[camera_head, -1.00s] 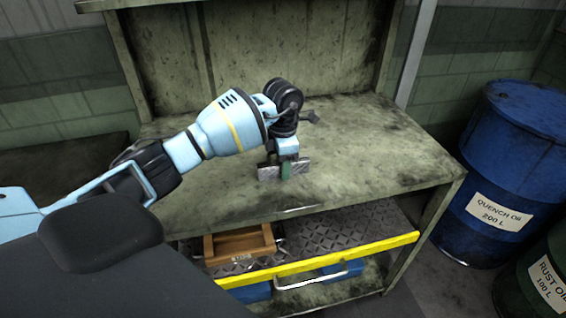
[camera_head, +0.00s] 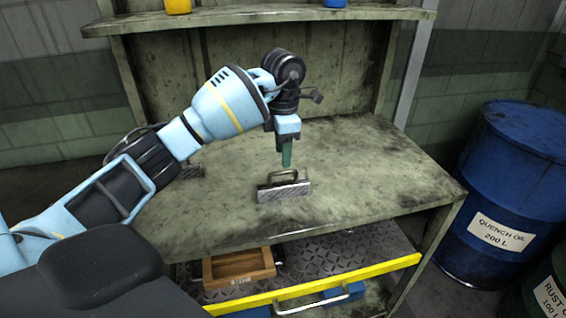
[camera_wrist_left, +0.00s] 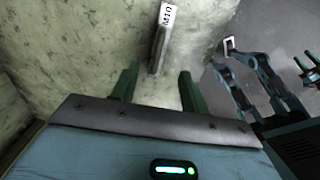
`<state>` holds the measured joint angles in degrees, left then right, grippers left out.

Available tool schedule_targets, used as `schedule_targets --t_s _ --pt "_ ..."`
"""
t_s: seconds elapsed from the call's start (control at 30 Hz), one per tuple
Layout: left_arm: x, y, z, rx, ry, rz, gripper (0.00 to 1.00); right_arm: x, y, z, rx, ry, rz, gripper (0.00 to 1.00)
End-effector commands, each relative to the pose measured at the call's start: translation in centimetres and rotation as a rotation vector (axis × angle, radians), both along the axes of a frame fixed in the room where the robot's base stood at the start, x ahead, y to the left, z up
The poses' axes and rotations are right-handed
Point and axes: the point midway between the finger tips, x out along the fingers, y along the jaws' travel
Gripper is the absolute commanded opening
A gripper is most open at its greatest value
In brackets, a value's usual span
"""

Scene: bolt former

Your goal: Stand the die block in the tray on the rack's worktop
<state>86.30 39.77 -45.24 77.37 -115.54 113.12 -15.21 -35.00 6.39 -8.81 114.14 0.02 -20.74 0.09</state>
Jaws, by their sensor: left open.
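The die block (camera_head: 284,190), a grey metal block with a bar handle on top, stands upright on the rack's worktop (camera_head: 370,165). In the left wrist view the block (camera_wrist_left: 154,66) shows a white "M10" label. My left gripper (camera_head: 286,164) is above and just behind it, apart from the handle. In the left wrist view its green fingers (camera_wrist_left: 158,84) are spread with nothing between them. The wooden tray (camera_head: 238,280) sits in the open drawer below and looks empty. Small green fingers at the left wrist view's right edge seem to be my right gripper (camera_wrist_left: 308,66).
The open drawer (camera_head: 340,248) has a yellow front edge and a metal handle. A shelf (camera_head: 270,14) runs above the worktop. The worktop's right side is clear.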

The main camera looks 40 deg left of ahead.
Motion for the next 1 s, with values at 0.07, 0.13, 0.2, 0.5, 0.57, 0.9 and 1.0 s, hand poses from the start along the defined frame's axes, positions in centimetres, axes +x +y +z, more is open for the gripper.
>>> schedule_targets --t_s 0.07,0.13,0.2,0.5,0.57,0.9,1.0 --pt "0.0 0.0 0.5 0.001 -0.001 0.000 0.45 0.0 0.0 0.0 0.000 0.000 0.000 0.36" --pt "0.0 0.0 0.7 0.001 0.001 0.000 0.45 0.1 0.0 0.0 0.000 -0.001 0.000 0.36" --pt "0.0 0.0 0.7 0.001 0.001 0.000 0.45 0.1 0.0 0.0 0.000 -0.002 0.000 0.36" --pt "0.0 -0.2 0.5 -0.003 0.001 -0.003 0.45 0.6 0.0 0.1 0.000 -0.011 0.000 0.36" --pt "-0.1 -0.8 -0.1 -0.024 0.002 -0.015 0.45 0.7 0.0 0.2 0.000 -0.012 0.000 0.36" --pt "-5.3 -17.4 -9.4 -0.612 0.035 -0.160 0.45 0.7 0.0 0.2 0.000 -0.014 0.000 0.36" --pt "-8.4 -22.9 -10.2 -0.865 0.066 -0.135 0.45 0.7 0.0 0.2 0.000 -0.014 0.000 0.36"
